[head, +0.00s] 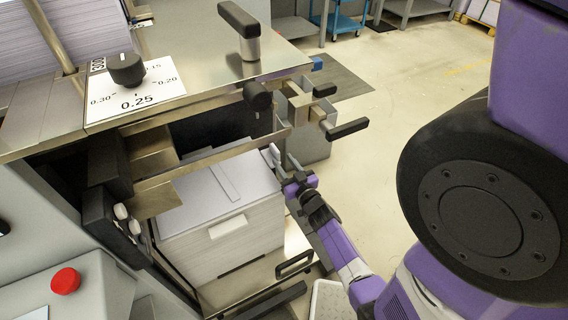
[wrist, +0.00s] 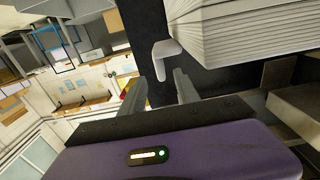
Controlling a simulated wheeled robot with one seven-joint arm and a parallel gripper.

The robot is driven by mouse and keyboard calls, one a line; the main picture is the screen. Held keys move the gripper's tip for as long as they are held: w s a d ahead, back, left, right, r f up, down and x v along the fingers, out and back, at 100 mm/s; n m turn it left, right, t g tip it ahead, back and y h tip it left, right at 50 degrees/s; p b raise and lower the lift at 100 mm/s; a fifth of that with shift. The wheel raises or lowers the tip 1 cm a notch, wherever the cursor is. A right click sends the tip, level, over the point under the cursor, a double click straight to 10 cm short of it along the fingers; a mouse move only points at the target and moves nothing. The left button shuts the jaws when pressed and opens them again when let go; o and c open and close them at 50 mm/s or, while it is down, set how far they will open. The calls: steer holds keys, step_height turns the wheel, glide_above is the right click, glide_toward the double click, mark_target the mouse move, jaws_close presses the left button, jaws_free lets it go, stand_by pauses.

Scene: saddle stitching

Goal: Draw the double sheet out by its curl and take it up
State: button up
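A stack of white sheets (head: 222,205) sits in the bay under the machine's table; its layered edge (wrist: 245,30) fills the top right of the wrist view. A small pale bent flap (wrist: 165,50), which looks like the curl, sticks out from the stack's near corner. My gripper (wrist: 158,76) is open, its two grey fingers apart, with the flap just beyond and between the fingertips. I cannot tell whether either finger touches it. In the head view my gripper (head: 277,158) is at the right edge of the stack's top. A narrow pale strip (head: 225,183) lies on the stack.
The metal table (head: 200,75) and its front rail (head: 200,163) overhang the stack. Black-handled clamps (head: 345,129) stand close above my gripper. A dial (head: 127,69) sits at the 0.25 mark. A red button (head: 65,281) is at lower left. Open floor (head: 385,110) lies right.

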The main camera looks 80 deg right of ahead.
mark_target(274, 149)
steer(key=shift+x, duration=3.9)
jaws_close()
